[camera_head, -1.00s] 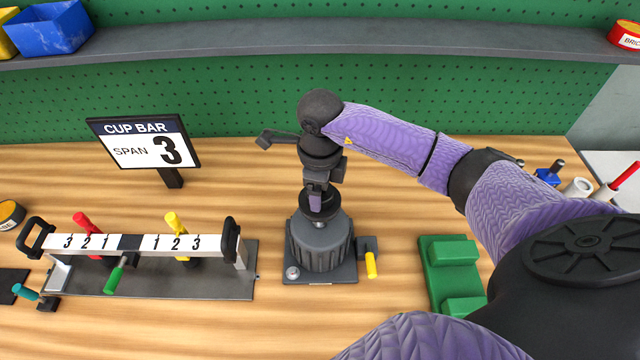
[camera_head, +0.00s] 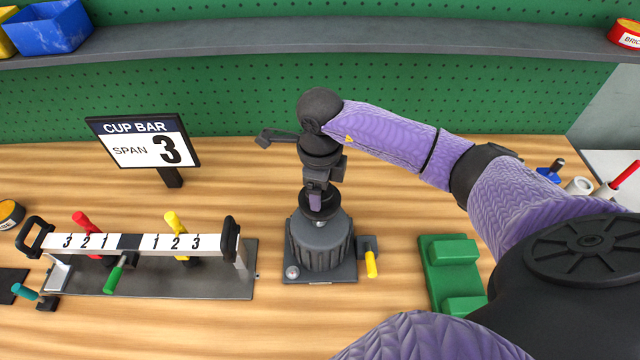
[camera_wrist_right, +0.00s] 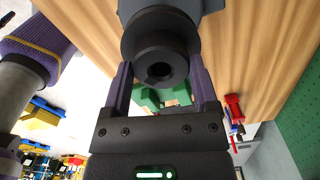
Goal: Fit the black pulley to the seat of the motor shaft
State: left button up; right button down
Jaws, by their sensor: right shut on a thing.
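The black pulley (camera_head: 318,212) is directly above the grey ribbed motor (camera_head: 320,246), at its top end. In the right wrist view the pulley (camera_wrist_right: 160,66) shows its round face and dark centre bore, with part of the grey motor (camera_wrist_right: 170,8) behind it. My right gripper (camera_head: 316,198) points down over the motor and is shut on the pulley, one finger on each side. The motor shaft is hidden by the pulley and gripper, so I cannot tell how far the pulley is on it. My left gripper is not in view.
A yellow-handled clamp (camera_head: 370,258) sits at the motor's right side. The numbered cup bar fixture (camera_head: 150,284) is to the left, with a "CUP BAR SPAN 3" sign (camera_head: 146,143) behind it. A green block stand (camera_head: 452,272) is to the right. Bare wood lies in front.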

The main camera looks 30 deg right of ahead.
jog(key=shift+f+b, duration=2.65)
jog(key=shift+f, duration=0.35)
grip_release()
jog(key=shift+r, duration=0.25)
notch_tip(320, 180, up, 9)
jog(key=shift+r+p, duration=0.1)
jog(key=shift+p, duration=0.3)
jog(key=shift+r, duration=0.15)
